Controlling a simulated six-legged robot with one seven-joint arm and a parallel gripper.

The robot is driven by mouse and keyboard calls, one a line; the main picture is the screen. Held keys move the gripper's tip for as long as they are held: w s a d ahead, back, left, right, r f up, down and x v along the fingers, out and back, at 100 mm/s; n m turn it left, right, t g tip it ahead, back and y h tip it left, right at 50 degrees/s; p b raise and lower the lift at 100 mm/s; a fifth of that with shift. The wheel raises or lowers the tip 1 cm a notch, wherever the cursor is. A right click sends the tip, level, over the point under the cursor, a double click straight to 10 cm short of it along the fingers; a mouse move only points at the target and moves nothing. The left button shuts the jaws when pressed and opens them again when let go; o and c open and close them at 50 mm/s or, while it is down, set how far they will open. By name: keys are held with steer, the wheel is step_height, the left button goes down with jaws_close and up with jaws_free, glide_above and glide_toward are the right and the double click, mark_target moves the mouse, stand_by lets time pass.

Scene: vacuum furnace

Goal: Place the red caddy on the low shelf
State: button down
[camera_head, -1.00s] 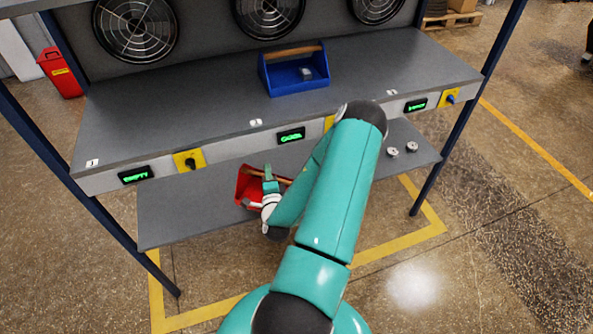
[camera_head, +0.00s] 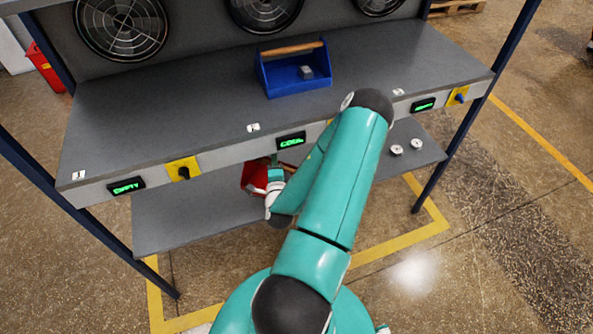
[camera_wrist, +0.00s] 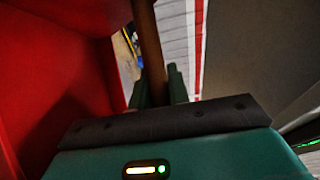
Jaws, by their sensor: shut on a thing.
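The red caddy (camera_head: 253,178) is under the front edge of the worktop in the head view, over the low shelf (camera_head: 175,222). The worktop edge and my arm hide part of it. I cannot tell whether its base touches the shelf. My gripper (camera_head: 275,172) is shut on the caddy's brown handle. In the wrist view my gripper's fingers (camera_wrist: 158,88) close around the handle (camera_wrist: 149,45), and the caddy's red wall (camera_wrist: 55,70) fills the left side.
A blue caddy (camera_head: 292,77) stands on the worktop (camera_head: 190,110). Two small round items (camera_head: 407,147) lie on the low shelf's right end. Blue posts (camera_head: 470,115) bound the bench. The shelf's left part is clear. Fans line the back panel.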

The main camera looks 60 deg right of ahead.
steer(key=shift+w+d+f, duration=0.2)
steer(key=shift+w+d, duration=0.15)
steer(key=shift+d, duration=0.05)
steer(key=w+d+f, duration=0.1)
steer(key=d+f, duration=1.1)
steer(key=d, duration=0.1)
steer(key=shift+d+f, duration=0.15)
steer(key=shift+f, duration=0.2)
steer(key=shift+f, duration=0.1)
steer(key=c, duration=1.3)
jaws_free()
steer(key=shift+f, duration=0.1)
